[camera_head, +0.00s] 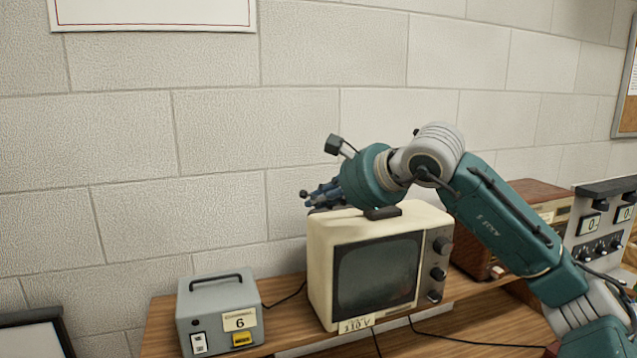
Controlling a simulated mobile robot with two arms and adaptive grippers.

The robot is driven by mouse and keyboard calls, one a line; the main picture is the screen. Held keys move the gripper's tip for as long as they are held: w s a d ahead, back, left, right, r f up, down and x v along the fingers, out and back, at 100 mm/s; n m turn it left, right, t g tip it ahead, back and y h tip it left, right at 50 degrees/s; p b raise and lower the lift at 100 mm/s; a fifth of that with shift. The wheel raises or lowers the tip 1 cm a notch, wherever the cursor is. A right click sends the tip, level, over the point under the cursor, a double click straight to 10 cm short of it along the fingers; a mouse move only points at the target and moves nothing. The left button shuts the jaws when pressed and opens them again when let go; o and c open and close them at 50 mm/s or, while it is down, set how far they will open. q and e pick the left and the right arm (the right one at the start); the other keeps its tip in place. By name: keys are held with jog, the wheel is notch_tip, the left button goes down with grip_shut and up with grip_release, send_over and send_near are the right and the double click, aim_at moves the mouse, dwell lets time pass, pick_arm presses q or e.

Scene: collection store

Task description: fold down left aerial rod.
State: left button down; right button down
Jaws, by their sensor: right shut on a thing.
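A cream portable television (322,265) with a dark screen stands on the wooden shelf. A small black aerial base (383,213) sits on its top, below my right wrist. My right arm reaches in from the right over the set. My right gripper (318,196) points left, just above the set's top left rear corner. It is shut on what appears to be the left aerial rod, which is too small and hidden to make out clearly. No upright rod shows. My left gripper is out of view.
A grey box (215,298) with a tag marked 6 stands left of the set. A brown wooden cabinet (535,195) and a grey panel with dials (597,225) stand to the right. The block wall is close behind. Cables run along the shelf (450,335).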

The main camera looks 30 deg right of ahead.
jog(key=shift+a+f+n+h, duration=0.15)
jog(key=shift+f+n+h, duration=0.15)
jog(key=shift+f, duration=0.3)
jog(key=c, duration=1.9)
grip_release()
jog(key=v, duration=1.2)
jog(key=shift+r, duration=0.15)
